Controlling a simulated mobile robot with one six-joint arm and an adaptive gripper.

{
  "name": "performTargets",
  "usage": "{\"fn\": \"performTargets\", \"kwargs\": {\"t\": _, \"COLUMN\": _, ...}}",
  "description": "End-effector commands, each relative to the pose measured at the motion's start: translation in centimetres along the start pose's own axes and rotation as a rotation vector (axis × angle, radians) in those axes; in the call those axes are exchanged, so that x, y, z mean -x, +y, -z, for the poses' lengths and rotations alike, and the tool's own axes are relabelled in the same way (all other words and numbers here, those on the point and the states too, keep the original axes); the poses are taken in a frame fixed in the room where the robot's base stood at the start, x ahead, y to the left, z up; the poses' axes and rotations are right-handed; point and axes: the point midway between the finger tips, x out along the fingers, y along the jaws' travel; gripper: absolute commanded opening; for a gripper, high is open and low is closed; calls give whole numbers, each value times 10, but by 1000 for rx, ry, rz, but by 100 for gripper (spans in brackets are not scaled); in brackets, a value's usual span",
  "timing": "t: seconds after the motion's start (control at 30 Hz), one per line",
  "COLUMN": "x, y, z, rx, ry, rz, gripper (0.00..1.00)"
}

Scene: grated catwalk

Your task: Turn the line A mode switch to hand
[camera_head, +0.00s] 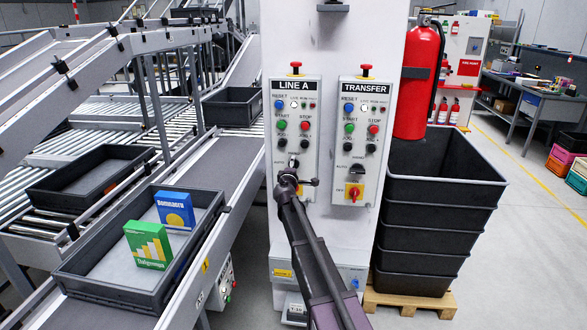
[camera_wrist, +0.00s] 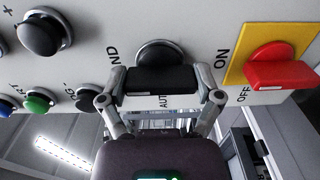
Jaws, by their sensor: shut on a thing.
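The LINE A panel (camera_head: 312,150) is the left of two white panels on the column. Its black mode switch shows in the wrist view (camera_wrist: 160,78), with a HAND label at its left and an AUTO label below it. My gripper (camera_wrist: 161,98) is shut on this switch, one finger at each end of its bar. The bar lies left to right in the wrist view. In the head view my gripper (camera_head: 291,178) is at the panel's lower half and covers much of the switch.
A red on/off switch on a yellow plate (camera_wrist: 273,65) sits right of the fingers in the wrist view. The TRANSFER panel (camera_head: 372,150) is close on the right. Stacked black crates (camera_head: 440,190) stand right of the column, and a conveyor (camera_head: 225,170) runs on the left.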

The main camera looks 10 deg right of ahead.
Motion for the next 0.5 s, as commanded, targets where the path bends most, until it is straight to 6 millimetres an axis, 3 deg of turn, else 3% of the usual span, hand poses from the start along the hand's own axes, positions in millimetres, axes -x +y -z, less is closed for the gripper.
{"fn": "performTargets", "kwargs": {"t": 0.13, "x": -1, "y": 0, "z": 0, "rx": -2, "ry": 0, "rz": 0, "gripper": 35}}
{"fn": "performTargets", "kwargs": {"t": 0.17, "x": -1, "y": 0, "z": 0, "rx": -2, "ry": 0, "rz": 0, "gripper": 89}}
{"fn": "performTargets", "kwargs": {"t": 0.2, "x": -1, "y": 0, "z": 0, "rx": -2, "ry": 0, "rz": 0, "gripper": 100}}
{"fn": "performTargets", "kwargs": {"t": 0.5, "x": 0, "y": 0, "z": 0, "rx": -1, "ry": 0, "rz": 0, "gripper": 100}}
